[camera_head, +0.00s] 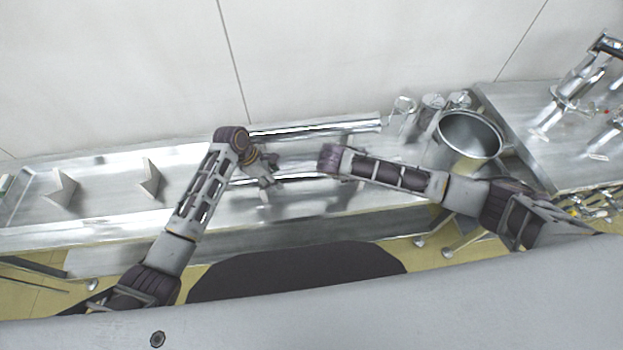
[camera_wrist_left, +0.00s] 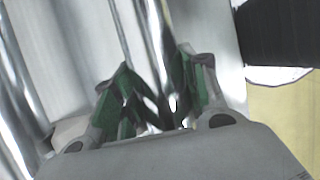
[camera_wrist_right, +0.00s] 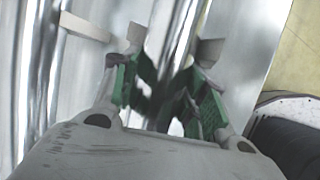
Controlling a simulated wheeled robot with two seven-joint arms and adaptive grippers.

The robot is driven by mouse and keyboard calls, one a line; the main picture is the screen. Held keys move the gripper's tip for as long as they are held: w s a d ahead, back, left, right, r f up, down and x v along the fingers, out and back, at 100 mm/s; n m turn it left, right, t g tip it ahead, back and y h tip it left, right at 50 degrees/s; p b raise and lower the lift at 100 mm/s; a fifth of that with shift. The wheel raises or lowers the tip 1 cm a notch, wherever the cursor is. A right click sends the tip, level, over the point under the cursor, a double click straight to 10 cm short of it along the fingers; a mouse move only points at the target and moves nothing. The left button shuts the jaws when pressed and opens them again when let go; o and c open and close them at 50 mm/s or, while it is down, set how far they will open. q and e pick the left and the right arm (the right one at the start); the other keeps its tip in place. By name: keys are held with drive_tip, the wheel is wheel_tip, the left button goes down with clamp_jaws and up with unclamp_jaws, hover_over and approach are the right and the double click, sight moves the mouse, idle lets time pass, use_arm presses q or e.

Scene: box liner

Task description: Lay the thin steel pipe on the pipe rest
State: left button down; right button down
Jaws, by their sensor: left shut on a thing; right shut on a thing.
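The thin steel pipe (camera_head: 241,182) is a shiny rod lying left to right over the steel counter. My left gripper (camera_head: 268,178) is shut on it; the pipe runs between its green-padded fingers in the left wrist view (camera_wrist_left: 155,40). My right gripper (camera_wrist_right: 165,88) is shut on the same pipe (camera_wrist_right: 178,35) farther right; in the head view its own wrist hides its fingers. The pipe rest shows as two angular metal supports, one at far left (camera_head: 62,188) and one nearer (camera_head: 149,179), both left of my left gripper and empty.
A thicker steel pipe (camera_head: 315,128) lies along the counter's back, by the wall. A steel pot (camera_head: 470,135) and several shiny vessels stand right, behind my right arm. Pale blocks (camera_wrist_right: 85,27) show beside the right gripper. The counter (camera_head: 110,200) is clear between the two supports.

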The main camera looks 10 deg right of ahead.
use_arm(q)
drive_tip(key=shift+w+f, duration=0.1)
use_arm(e)
drive_tip(key=shift+f, duration=0.1)
use_arm(q)
drive_tip(key=c, duration=0.8)
unclamp_jaws()
use_arm(e)
drive_tip(key=c, duration=0.8)
unclamp_jaws()
use_arm(q)
drive_tip(key=shift+v, duration=6)
use_arm(e)
drive_tip(key=shift+v, duration=6)
drive_tip(key=shift+s, duration=0.1)
